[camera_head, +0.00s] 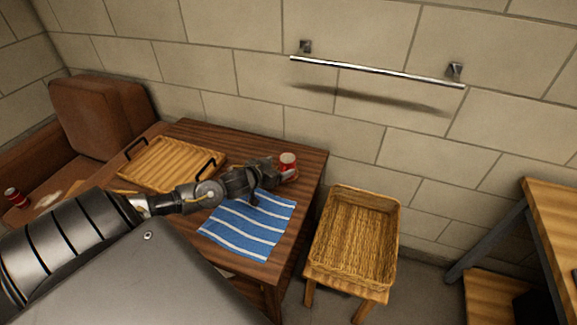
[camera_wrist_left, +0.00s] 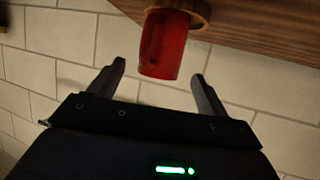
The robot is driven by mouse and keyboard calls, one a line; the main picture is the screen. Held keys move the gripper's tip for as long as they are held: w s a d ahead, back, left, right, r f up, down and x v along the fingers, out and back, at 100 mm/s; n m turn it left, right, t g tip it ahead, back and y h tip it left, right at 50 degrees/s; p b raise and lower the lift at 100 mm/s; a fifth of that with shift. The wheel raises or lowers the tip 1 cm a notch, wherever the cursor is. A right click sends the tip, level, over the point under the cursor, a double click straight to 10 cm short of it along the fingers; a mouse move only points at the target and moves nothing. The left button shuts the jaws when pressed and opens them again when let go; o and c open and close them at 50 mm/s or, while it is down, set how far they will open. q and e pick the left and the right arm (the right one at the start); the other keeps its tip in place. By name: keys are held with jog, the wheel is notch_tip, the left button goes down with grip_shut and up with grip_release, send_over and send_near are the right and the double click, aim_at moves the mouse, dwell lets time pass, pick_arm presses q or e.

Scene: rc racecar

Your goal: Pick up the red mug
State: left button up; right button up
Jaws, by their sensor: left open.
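The red mug (camera_head: 288,169) stands near the back right corner of the brown wooden table (camera_head: 303,155). In the left wrist view the red mug (camera_wrist_left: 164,50) appears at the top, between and beyond the fingertips, with its handle on the left side. A round wooden piece sits against it at the table. My left gripper (camera_head: 275,172) is at the mug's left side, and its fingers partly overlap the mug in the head view. In the left wrist view my left gripper (camera_wrist_left: 160,75) is open, with nothing gripped. My right gripper is not in view.
A wooden tray (camera_head: 165,165) with dark handles and a blue striped cloth (camera_head: 249,226) lie on the table. A wicker basket (camera_head: 352,235) stands right of the table. A metal rail (camera_head: 375,72) is on the wall. A red can (camera_head: 14,196) is far left.

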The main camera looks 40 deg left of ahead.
aim_at(282, 165)
pick_arm(q)
jog(key=shift+w+f, duration=0.1)
jog(key=shift+w, duration=0.35)
jog(key=x, duration=0.5)
jog(key=shift+s, duration=0.1)
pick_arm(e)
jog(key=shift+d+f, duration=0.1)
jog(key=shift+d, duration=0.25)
pick_arm(q)
jog(key=shift+a, duration=0.1)
jog(key=shift+c, duration=0.5)
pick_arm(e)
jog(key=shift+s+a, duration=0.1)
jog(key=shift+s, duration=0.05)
